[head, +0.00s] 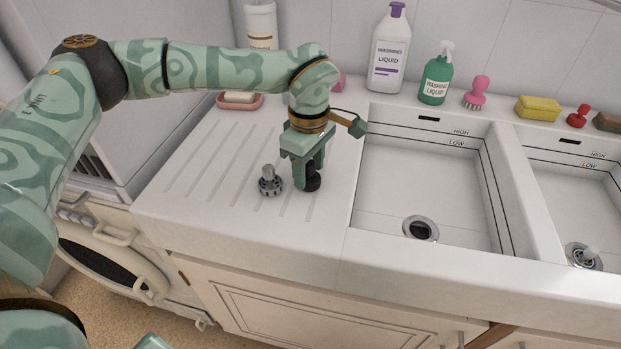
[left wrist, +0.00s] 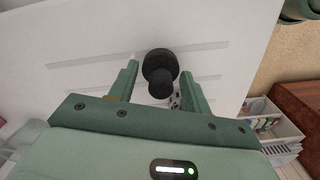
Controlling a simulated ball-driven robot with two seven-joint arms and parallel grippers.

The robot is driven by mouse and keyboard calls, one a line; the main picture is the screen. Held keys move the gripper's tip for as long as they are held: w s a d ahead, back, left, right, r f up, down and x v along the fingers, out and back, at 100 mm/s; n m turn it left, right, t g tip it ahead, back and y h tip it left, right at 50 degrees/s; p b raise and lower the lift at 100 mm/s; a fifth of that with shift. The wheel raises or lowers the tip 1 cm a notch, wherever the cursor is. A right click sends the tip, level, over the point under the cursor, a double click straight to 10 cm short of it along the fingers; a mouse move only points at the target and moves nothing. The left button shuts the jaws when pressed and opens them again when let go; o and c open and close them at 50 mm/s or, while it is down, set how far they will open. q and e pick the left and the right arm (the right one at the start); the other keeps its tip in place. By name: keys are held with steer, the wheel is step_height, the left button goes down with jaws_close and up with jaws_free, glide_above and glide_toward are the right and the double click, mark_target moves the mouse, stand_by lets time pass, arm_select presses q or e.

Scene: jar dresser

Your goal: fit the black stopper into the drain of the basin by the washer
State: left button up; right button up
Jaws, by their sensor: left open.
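The black stopper (head: 313,183) stands on the ribbed draining board, left of the basin by the washer. My left gripper (head: 305,172) points down over it, open. In the left wrist view the stopper (left wrist: 161,66) shows at the fingertips, between the two open fingers (left wrist: 160,70), with a gap on each side; I see no grip on it. The left basin (head: 400,185), nearer the washer, has an open drain (head: 420,228) with a metal rim and dark hole. My right gripper is not in view.
A grey metal strainer (head: 270,182) stands just left of the stopper. A soap dish (head: 239,101), bottles (head: 388,50) and a pink brush (head: 476,93) line the back edge. The second basin's drain (head: 583,257) holds a metal piece. The washer (head: 105,262) is below left.

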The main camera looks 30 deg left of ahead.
arm_select(q)
steer(key=shift+r, duration=0.15)
steer(key=shift+c, duration=0.9)
steer(key=c, duration=0.4)
steer(key=shift+r, duration=0.15)
steer(key=shift+c, duration=0.2)
